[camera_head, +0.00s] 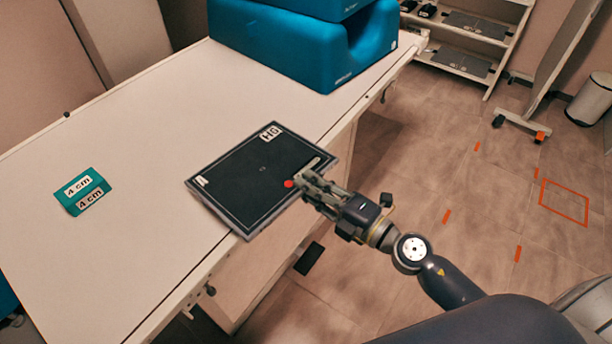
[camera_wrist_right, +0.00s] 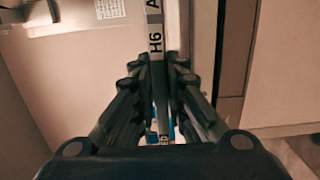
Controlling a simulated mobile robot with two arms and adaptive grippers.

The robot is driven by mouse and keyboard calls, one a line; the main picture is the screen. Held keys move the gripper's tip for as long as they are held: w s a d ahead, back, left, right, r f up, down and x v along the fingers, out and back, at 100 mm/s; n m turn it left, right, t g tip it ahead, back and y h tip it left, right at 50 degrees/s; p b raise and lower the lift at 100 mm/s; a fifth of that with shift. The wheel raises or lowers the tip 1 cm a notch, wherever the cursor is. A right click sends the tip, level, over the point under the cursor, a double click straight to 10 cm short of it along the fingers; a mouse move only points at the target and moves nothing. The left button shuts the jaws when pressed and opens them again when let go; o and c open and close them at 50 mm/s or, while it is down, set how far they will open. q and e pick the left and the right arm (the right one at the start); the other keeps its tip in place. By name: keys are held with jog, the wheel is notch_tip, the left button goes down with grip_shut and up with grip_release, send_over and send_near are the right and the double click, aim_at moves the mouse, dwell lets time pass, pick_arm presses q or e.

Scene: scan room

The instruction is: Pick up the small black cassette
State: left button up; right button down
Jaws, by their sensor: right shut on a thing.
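The black cassette (camera_head: 245,165) is a flat dark panel with a grey rim, a white H6 label and a red dot. It lies level at the right edge of the table, with its near right side overhanging. I cannot tell whether it touches the tabletop. My right gripper (camera_head: 302,183) is shut on its right side, beside the red dot. In the right wrist view the cassette's edge (camera_wrist_right: 155,60), marked H6, runs between the fingers of my right gripper (camera_wrist_right: 163,112). My left gripper is not in view.
The white table (camera_head: 130,130) holds a teal card (camera_head: 82,191) marked 4 cm at left and large blue blocks (camera_head: 300,45) at the back. Shelves (camera_head: 470,40) stand behind at right. The floor right of the table is mostly clear, with orange marks (camera_head: 564,202).

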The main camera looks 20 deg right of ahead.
jog(key=s+r+b, duration=0.1)
jog(key=s+b, duration=0.3)
jog(key=s, duration=0.8)
jog(key=shift+s+d+r, duration=0.3)
jog(key=shift+s+d, duration=0.1)
notch_tip(320, 180, up, 9)
jog(key=p, duration=0.9)
dwell(0.4)
jog(key=shift+w+d+f+m+t+h, duration=0.25)
jog(key=shift+w+d+m+t+h, duration=0.35)
jog(key=shift+m+h, duration=0.8)
jog(key=shift+w+d+f+m+t+h, duration=0.35)
jog(key=shift+d+m+h, duration=0.45)
jog(key=shift+h, duration=1.05)
jog(key=shift+w+d+f+m+t+h, duration=0.2)
jog(key=shift+d+m+t+h, duration=0.4)
jog(key=shift+m+h, duration=0.8)
